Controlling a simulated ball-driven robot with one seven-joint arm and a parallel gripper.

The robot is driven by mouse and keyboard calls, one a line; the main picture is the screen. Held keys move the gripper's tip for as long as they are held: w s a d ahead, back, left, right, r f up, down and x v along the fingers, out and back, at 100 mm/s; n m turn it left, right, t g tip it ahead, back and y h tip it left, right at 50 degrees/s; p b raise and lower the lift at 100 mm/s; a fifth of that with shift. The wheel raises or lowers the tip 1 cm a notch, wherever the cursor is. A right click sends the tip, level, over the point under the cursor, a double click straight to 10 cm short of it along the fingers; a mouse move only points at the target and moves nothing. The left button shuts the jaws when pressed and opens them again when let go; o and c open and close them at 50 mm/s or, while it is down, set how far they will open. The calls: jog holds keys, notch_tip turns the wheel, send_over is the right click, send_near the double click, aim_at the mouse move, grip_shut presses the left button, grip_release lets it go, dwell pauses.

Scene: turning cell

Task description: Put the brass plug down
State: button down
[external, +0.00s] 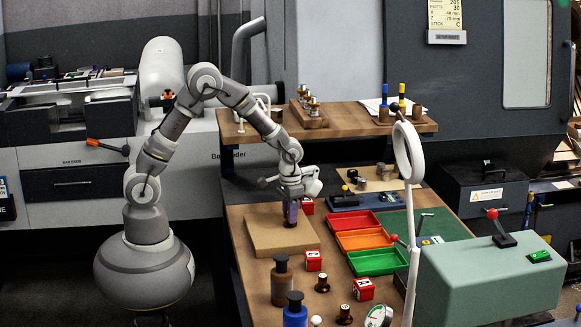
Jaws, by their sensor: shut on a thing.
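My gripper (291,212) points straight down over the tan board (262,236) on the wooden bench. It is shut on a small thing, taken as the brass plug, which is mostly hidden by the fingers. Only a small dark patch shows at the fingertips, low over the right part of the board. I cannot tell whether it touches the board.
Red (352,221), orange (362,240) and green (377,262) trays stand right of the board. Red-and-white cubes (314,261), a dark bottle (281,283) and a blue bottle (295,312) stand in front. A white ring lamp (412,240) rises at the right. The board's left part is bare.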

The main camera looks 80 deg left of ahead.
jog(key=c, duration=0.9)
grip_release()
jog(key=shift+f, duration=0.1)
notch_tip(320, 180, up, 12)
jog(key=p, duration=0.3)
jog(key=shift+r+p, duration=0.2)
jog(key=shift+p, duration=0.15)
